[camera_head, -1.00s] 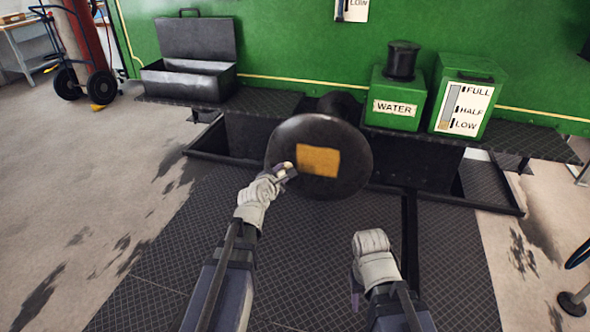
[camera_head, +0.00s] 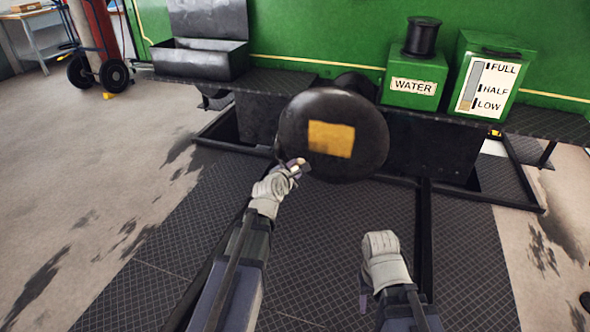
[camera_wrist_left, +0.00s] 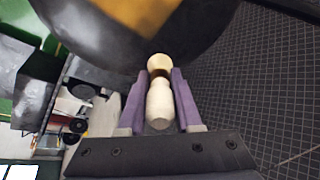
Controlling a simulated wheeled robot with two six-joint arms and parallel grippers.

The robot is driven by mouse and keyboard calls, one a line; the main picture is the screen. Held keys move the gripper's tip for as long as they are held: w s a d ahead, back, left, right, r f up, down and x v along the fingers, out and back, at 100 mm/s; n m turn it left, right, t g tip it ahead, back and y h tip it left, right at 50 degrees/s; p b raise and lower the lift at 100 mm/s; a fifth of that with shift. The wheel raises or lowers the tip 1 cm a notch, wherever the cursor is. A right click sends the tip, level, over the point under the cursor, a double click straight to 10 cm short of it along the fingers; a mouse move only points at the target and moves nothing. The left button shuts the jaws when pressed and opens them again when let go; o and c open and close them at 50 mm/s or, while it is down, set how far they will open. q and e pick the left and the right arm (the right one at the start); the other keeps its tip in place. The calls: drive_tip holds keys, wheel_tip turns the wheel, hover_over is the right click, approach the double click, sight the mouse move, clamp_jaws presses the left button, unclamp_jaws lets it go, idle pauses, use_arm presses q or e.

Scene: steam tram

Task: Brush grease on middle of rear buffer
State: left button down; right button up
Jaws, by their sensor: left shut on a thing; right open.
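The rear buffer (camera_head: 350,110) is a round dark disc at the centre of the head view, with a yellow-brown square patch (camera_head: 331,139) on the middle of its face. My left gripper (camera_head: 296,168) is at the buffer's lower left edge, below and left of the patch. In the left wrist view, its purple fingers (camera_wrist_left: 160,100) are shut on a pale wooden handle (camera_wrist_left: 159,104), seemingly the brush's. The brush's bristles are hidden. The buffer's dark face (camera_wrist_left: 190,30) fills the top of that view. My right gripper (camera_head: 364,285) is low, right of centre, mostly hidden by its arm, apart from everything.
An open dark toolbox (camera_head: 200,62) stands on the ledge at the left. A green WATER box (camera_head: 415,85) and a green level-gauge box (camera_head: 490,75) stand on the right. A hand truck with cylinders (camera_head: 100,50) is at the far left. The floor in front is clear.

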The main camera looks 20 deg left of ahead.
use_arm(q)
drive_tip(key=shift+w+d, duration=0.1)
drive_tip(key=shift+w, duration=2.9)
drive_tip(key=shift+w, duration=0.7)
drive_tip(key=shift+s+d, duration=0.2)
drive_tip(key=shift+d, duration=1.75)
drive_tip(key=shift+d, duration=1.9)
drive_tip(key=shift+d, duration=1.9)
